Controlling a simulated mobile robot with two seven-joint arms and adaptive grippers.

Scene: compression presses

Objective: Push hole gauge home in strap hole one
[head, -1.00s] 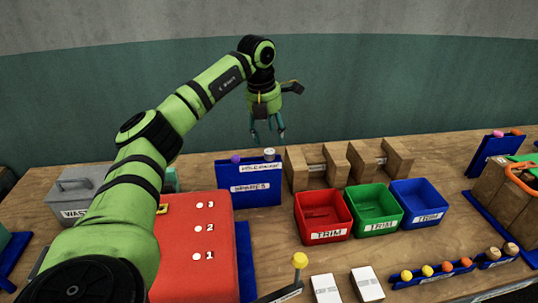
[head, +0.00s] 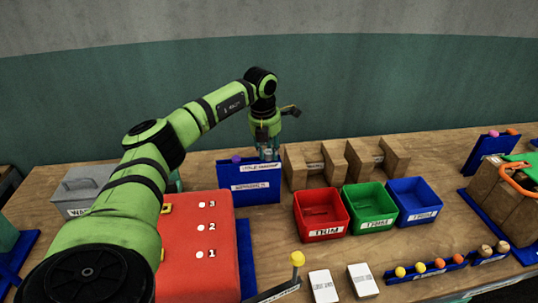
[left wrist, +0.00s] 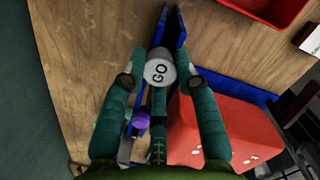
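A grey-white knob marked GO (left wrist: 160,72) stands at the blue gauge rack (head: 250,182). In the left wrist view it sits between the fingertips of my left gripper (left wrist: 160,84), with a gap on each side. My left gripper also shows in the head view (head: 268,152), low over the rack's right end; it is open and hides the knob there. A purple knob (head: 237,159) stands at the rack's left. The red block (head: 190,250) has white spots numbered 1 (head: 200,254), 2 and 3; I cannot tell whether these are the strap holes. My right gripper is not in view.
Wooden blocks (head: 308,165) stand close right of the rack. A grey waste box (head: 75,208) is at the left. A yellow-topped lever (head: 298,259) rises at the front.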

